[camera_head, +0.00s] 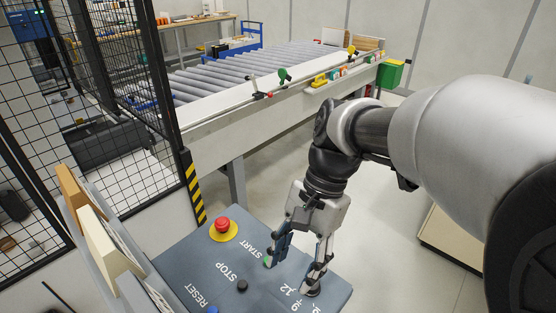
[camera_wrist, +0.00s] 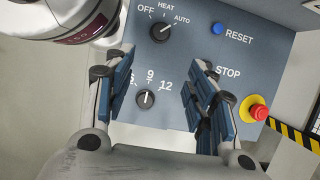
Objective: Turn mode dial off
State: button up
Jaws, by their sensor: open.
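The mode dial (camera_wrist: 161,31) is a black knob under the labels OFF, HEAT and AUTO. It is at the top middle of the wrist view, and its white mark points up and right, toward AUTO. I cannot make it out in the head view. My gripper (camera_head: 290,275) is open over the grey control panel (camera_head: 190,262). In the wrist view, my gripper (camera_wrist: 163,88) has its fingers spread either side of a second black dial (camera_wrist: 146,98) marked 9 and 12. The mode dial lies beyond the fingertips. I see nothing held, and cannot tell contact with the panel.
The panel carries a red emergency button (camera_head: 222,224) on a yellow base, a black STOP button (camera_head: 242,286), a green START button (camera_head: 267,261) near one finger, and a blue RESET button (camera_wrist: 217,28). A mesh fence (camera_head: 115,100) and roller conveyor (camera_head: 235,75) stand behind.

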jog(key=b+x, duration=0.2)
jog(key=x, duration=0.4)
jog(key=b+x, duration=0.2)
jog(key=x, duration=0.3)
jog(key=b+x, duration=0.2)
jog(key=x, duration=0.4)
jog(key=shift+s+a+f+b, duration=0.2)
jog(key=shift+s+a+b, duration=0.1)
jog(key=shift+s, duration=0.1)
jog(key=c, duration=1.1)
